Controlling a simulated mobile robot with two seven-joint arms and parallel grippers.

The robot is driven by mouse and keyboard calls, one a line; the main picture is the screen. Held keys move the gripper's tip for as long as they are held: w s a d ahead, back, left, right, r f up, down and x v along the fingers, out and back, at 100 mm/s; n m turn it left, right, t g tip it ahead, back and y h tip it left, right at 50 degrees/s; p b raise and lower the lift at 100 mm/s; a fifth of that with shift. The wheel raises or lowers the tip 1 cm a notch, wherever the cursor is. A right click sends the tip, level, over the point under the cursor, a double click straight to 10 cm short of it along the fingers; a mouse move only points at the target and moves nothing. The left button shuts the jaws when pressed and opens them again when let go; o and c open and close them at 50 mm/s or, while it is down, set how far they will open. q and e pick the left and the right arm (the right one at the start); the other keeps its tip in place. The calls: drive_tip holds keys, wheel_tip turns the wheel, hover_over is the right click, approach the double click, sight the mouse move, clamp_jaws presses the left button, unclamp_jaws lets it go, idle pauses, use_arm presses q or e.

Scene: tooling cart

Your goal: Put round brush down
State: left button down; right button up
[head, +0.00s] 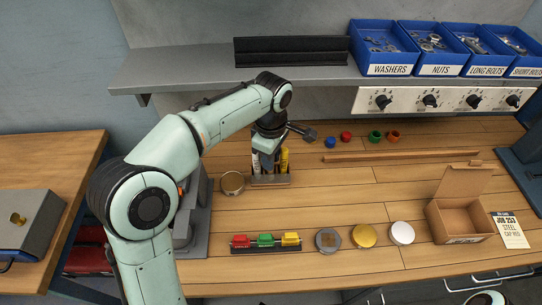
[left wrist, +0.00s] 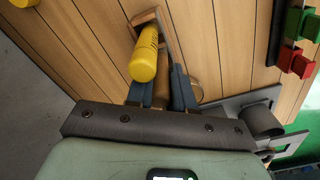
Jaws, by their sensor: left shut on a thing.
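My left gripper (head: 268,155) points down over the tool holder (head: 271,181) on the wooden bench. In the left wrist view its two blue-grey fingers are shut on a brown handle, seemingly the round brush (left wrist: 160,88). The brush's lower end is hidden, so I cannot tell whether it touches the holder's bottom. A yellow-handled tool (head: 284,160) stands in the holder just right of the gripper; it also shows close beside the fingers in the left wrist view (left wrist: 143,58). A white-and-dark tool (head: 256,163) stands at the holder's left. My right gripper is not in view.
A round tin (head: 232,183) stands left of the holder. In front are a rack of coloured clips (head: 265,242) and several discs (head: 363,236). An open cardboard box (head: 460,216) is at right. The shelf (head: 310,78) with blue bins overhangs behind. Mid-bench is clear.

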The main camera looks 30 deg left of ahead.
use_arm(q)
drive_tip(key=c, duration=1)
unclamp_jaws()
wheel_tip(320, 180, up, 12)
drive_tip(key=p, duration=0.3)
drive_tip(key=shift+r, duration=0.15)
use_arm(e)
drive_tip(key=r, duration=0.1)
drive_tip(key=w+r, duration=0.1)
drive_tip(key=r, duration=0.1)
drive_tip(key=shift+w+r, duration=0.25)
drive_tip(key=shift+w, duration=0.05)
